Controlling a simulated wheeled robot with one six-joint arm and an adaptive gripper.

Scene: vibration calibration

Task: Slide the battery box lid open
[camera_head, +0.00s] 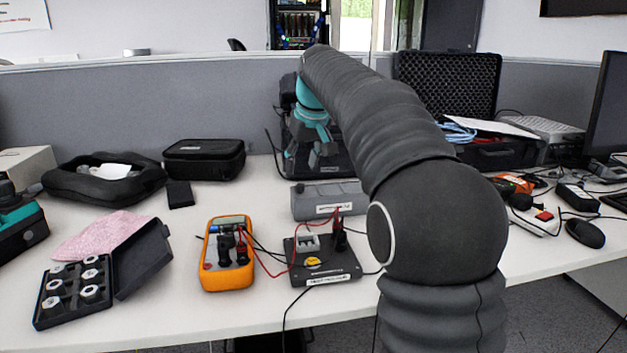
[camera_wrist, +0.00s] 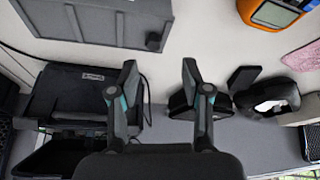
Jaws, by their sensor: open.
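The battery box appears to be the grey box (camera_head: 325,198) with a white label, on the table behind the small black switch board. In the wrist view a grey box (camera_wrist: 98,18), likely the same one, fills the upper left, with a small dark knob at its corner. Its lid looks closed, but I cannot make out the lid's edge clearly. My gripper (camera_wrist: 157,72) is open and empty, its fingers wide apart with bare table between them. In the head view my gripper (camera_head: 325,155) hangs above and behind the box, apart from it.
An orange multimeter (camera_head: 228,255) stands left of the black switch board (camera_head: 322,268), with red and black wires between. A black case of nuts (camera_head: 75,290), a black zip case (camera_head: 204,160) and an open foam-lined case (camera_head: 447,80) surround the area. A grey partition stands behind.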

